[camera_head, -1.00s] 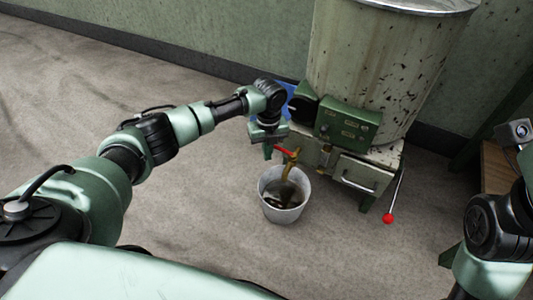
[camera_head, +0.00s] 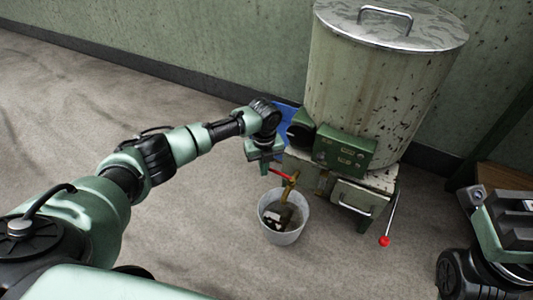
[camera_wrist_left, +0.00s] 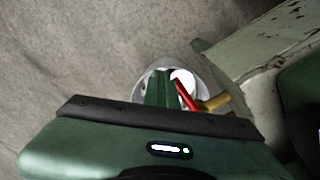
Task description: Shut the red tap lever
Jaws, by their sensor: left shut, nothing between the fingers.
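The red tap lever (camera_head: 281,174) sits on top of a brass tap (camera_head: 291,186) at the front of a boiler stand and points out to the left. My left gripper (camera_head: 264,169) is shut and empty, pointing down just left of the lever's free end. In the left wrist view, its shut fingers (camera_wrist_left: 163,90) are close beside the red lever (camera_wrist_left: 185,95), with the brass tap (camera_wrist_left: 215,102) to the right. I cannot tell whether they touch the lever. My right gripper's body (camera_head: 500,222) shows at the right edge; its fingers do not show.
A grey bucket (camera_head: 283,232) with dark contents stands under the tap. Behind it is a large lidded drum (camera_head: 365,90) with a green control box (camera_head: 345,150). A rod with a red ball (camera_head: 384,241) is at the stand's right. The floor on the left is clear.

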